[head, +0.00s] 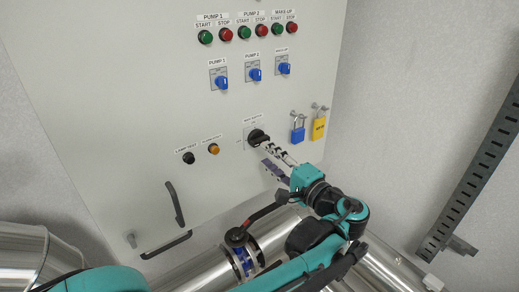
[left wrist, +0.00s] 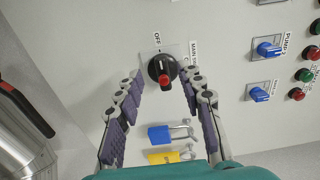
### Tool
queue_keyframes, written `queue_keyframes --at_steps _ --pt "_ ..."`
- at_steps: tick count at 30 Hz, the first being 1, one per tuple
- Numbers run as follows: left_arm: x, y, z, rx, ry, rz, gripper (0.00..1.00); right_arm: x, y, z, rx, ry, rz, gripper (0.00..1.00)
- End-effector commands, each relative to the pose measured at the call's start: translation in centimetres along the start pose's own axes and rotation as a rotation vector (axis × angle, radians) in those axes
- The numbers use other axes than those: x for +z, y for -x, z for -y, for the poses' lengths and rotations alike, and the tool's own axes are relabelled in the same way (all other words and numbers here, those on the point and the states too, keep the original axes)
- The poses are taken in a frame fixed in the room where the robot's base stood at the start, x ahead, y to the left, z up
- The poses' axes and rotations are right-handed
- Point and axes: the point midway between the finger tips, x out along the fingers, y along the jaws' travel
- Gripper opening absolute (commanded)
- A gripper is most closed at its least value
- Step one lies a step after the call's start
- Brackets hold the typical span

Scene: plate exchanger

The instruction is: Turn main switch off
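The main switch is a black rotary knob (head: 257,138) low on the grey cabinet door. In the left wrist view the knob (left wrist: 162,69) has a red grip pointing down in the picture, with an OFF label above it and MAIN SWITCH lettering to its right. My left gripper (head: 272,159) is just in front of the knob. In the left wrist view its fingers (left wrist: 164,88) are spread wide, one on each side of the knob's lower part, with a gap to it. Nothing is held. My right gripper is not in view.
Blue (head: 298,130) and yellow (head: 319,127) padlocks hang right of the switch. Lamp test (head: 188,158) and amber (head: 213,149) buttons are to its left. Blue pump selectors (head: 221,83) and green and red buttons are above. A black door handle (head: 175,204) and metal pipes are below.

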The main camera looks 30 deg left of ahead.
Motion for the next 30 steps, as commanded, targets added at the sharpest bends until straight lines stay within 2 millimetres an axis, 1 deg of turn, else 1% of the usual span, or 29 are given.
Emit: queue_keyframes --at_steps 1,3,6,10,14,26,28,29,30 --pt "-0.2 1.3 0.0 0.000 0.000 -0.006 0.38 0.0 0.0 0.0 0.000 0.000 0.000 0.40" --pt "-0.1 2.6 0.0 0.000 0.000 -0.005 0.38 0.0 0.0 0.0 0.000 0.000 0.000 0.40" --pt "-0.1 4.2 0.0 0.000 0.000 -0.003 0.38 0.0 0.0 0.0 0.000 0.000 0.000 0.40" --pt "-0.1 5.3 0.0 0.000 0.000 -0.002 0.38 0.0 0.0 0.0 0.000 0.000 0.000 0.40" --pt "-0.1 5.6 0.0 0.000 0.000 0.000 0.38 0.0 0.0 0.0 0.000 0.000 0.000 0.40" --pt "0.0 5.6 0.0 0.000 0.000 0.001 0.38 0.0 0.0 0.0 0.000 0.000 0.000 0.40" --pt "0.1 5.5 -0.6 0.011 -0.001 0.000 0.38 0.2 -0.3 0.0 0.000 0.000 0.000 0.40" --pt "0.3 5.3 -1.2 0.024 -0.002 -0.001 0.38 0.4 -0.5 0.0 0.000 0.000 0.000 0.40" --pt "0.7 5.0 -2.3 0.050 -0.003 -0.004 0.38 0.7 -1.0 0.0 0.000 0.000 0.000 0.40"
